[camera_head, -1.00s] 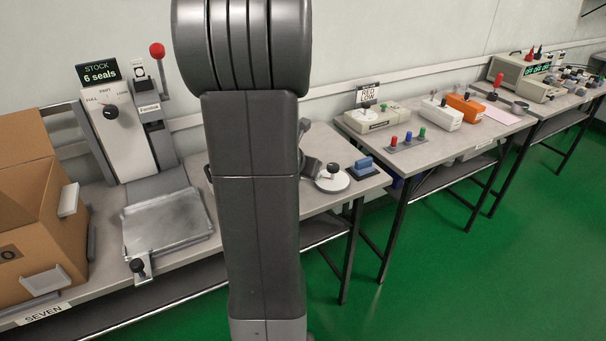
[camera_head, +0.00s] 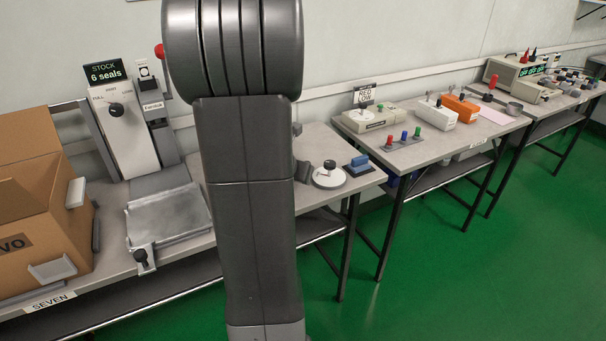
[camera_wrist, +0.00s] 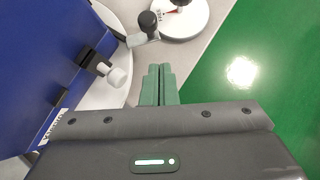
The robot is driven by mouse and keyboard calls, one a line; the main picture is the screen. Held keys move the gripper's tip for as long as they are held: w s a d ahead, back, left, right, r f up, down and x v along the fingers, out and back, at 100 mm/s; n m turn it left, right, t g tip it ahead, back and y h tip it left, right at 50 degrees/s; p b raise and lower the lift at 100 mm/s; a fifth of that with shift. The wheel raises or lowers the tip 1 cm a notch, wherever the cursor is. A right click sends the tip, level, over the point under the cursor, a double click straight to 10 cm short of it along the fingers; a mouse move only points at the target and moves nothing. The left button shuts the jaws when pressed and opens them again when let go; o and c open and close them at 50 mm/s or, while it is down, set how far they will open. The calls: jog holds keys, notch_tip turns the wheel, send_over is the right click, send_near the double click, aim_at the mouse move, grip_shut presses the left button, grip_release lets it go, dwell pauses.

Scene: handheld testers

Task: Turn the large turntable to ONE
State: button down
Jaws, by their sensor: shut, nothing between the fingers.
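In the wrist view my gripper (camera_wrist: 159,72) is shut and empty, its green fingers together above the bench edge. To its left a large white disc (camera_wrist: 118,92), probably the large turntable, lies under a blue boxy body (camera_wrist: 40,60). A clamp with a white knob (camera_wrist: 117,77) sticks out from the blue body, apart from the fingers. Ahead of the fingers a black ball knob (camera_wrist: 148,20) stands on a short metal arm. The disc's number markings do not show. In the head view my arm hides this spot and my gripper.
A smaller white disc (camera_wrist: 184,28) with a red mark lies beyond the fingers. In the head view a white disc with a black knob (camera_head: 328,178) and a blue block (camera_head: 359,165) stand right of my arm. A cardboard box (camera_head: 45,235) is at left. Green floor (camera_head: 440,260) is clear.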

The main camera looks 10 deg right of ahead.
jog(key=p+v, duration=0.4)
jog(key=v, duration=0.5)
jog(key=shift+s+d+r, duration=0.3)
jog(key=shift+s, duration=0.1)
jog(key=shift+f, duration=0.1)
